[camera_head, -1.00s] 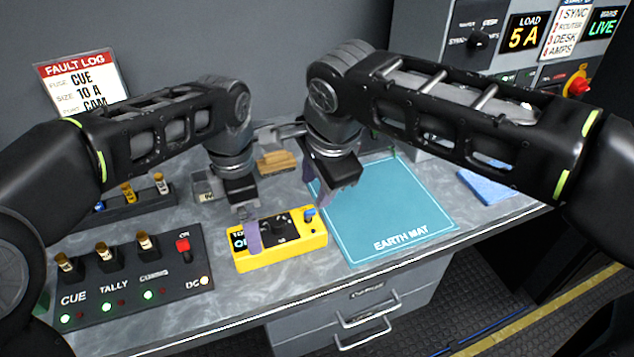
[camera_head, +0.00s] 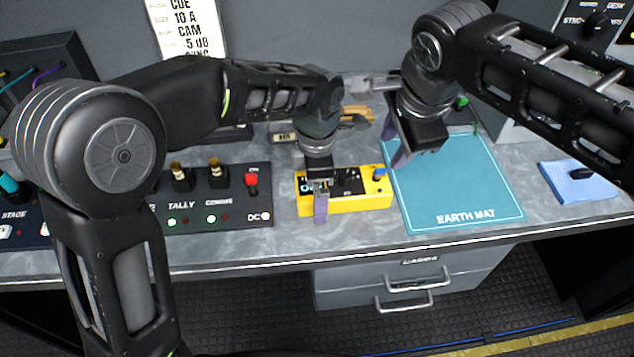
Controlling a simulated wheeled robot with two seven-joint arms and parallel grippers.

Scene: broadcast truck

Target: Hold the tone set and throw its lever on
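My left gripper (camera_head: 320,195) points down over the box's left part. One purple finger stands in front of the box's near side; the other is hidden, so its grip cannot be told. My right gripper (camera_head: 418,155) hangs above the mat's left part, right of the blue lever and apart from it. It looks open and empty.
The blue earth mat (camera_head: 460,190) lies right of the tone set. A black panel (camera_head: 235,205) with switches and a red-capped lever is on the left. A blue cloth (camera_head: 580,183) lies at the right. Drawers (camera_head: 410,280) sit below the bench edge.

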